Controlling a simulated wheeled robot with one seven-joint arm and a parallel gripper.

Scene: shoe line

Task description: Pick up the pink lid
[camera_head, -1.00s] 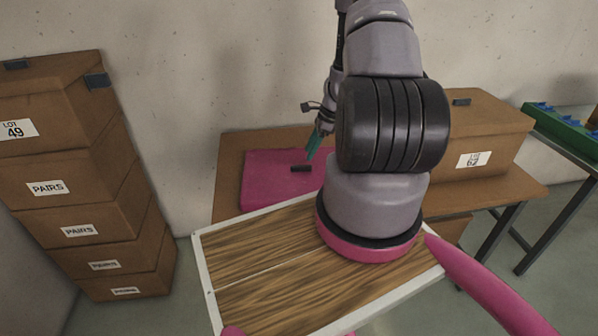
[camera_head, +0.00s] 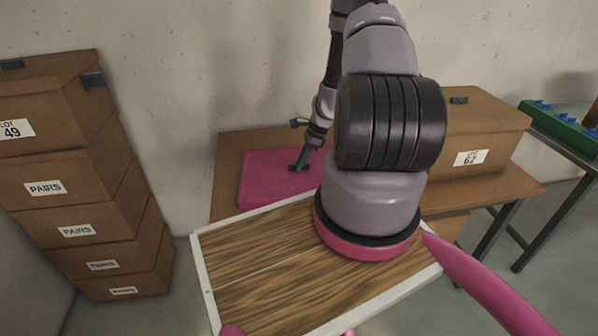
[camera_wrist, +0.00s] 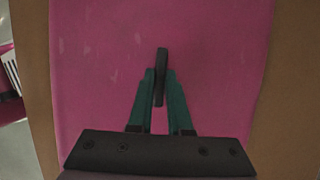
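The pink lid (camera_head: 262,178) lies flat on the brown table behind the wood-topped surface. It fills most of the wrist view (camera_wrist: 100,50). A small dark bar handle (camera_wrist: 162,60) stands on it. My gripper (camera_head: 302,166) is down at this handle. In the wrist view its two teal fingers (camera_wrist: 160,88) lie on either side of the handle, very close to it. I cannot tell whether they press on it. My arm hides the lid's right part in the head view.
A wood-topped surface with a white rim (camera_head: 208,285) lies in front. Stacked brown boxes (camera_head: 80,205) stand at left. A brown box (camera_head: 487,130) sits on the table's right end. A green tray (camera_head: 560,128) is at far right. A pale wall is behind.

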